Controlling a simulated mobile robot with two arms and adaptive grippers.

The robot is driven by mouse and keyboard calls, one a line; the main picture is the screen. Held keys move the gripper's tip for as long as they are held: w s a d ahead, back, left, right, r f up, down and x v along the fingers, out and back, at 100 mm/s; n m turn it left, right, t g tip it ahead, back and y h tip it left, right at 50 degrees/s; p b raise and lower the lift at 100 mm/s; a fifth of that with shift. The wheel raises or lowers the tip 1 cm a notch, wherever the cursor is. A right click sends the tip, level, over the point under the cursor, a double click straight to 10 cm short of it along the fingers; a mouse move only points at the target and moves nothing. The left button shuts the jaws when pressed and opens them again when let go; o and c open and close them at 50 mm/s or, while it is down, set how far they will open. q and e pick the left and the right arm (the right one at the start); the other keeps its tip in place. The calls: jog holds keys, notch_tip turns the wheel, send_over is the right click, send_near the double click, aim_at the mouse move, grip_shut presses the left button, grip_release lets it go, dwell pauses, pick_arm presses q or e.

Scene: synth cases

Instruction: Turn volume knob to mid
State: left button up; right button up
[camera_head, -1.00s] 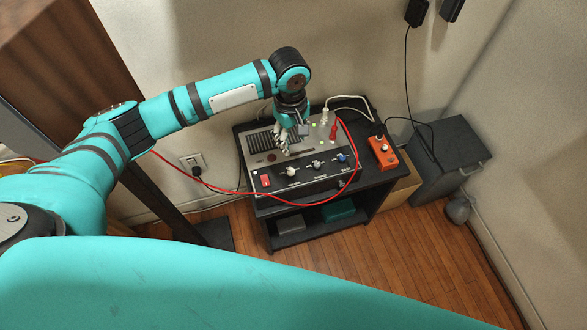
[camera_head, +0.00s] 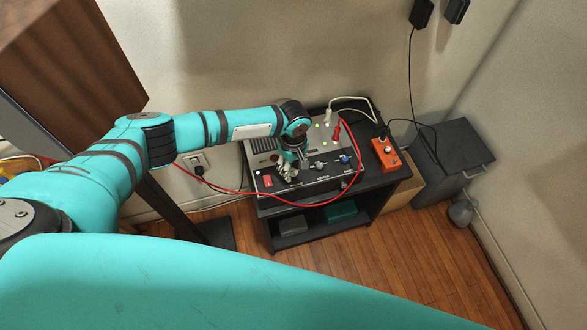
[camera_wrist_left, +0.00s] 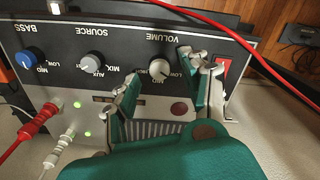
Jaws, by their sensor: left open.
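The volume knob (camera_wrist_left: 164,72) is a pale round knob on the black front strip of the amplifier (camera_wrist_left: 100,40), under the word VOLUME, upside down in the left wrist view. My left gripper (camera_wrist_left: 163,80) is open, with one finger on each side of the knob. I cannot tell whether the fingers touch it. My right gripper is not in view.
The grey source knob (camera_wrist_left: 94,66) and blue bass knob (camera_wrist_left: 31,60) sit along the same strip. A red switch (camera_head: 267,181) is on the other side. A red cable (camera_head: 300,202) loops across the amplifier's front. An orange box (camera_head: 385,154) stands on the black cart to the right.

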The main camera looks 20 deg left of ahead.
pick_arm(q)
jog(key=shift+f, duration=0.95)
grip_shut()
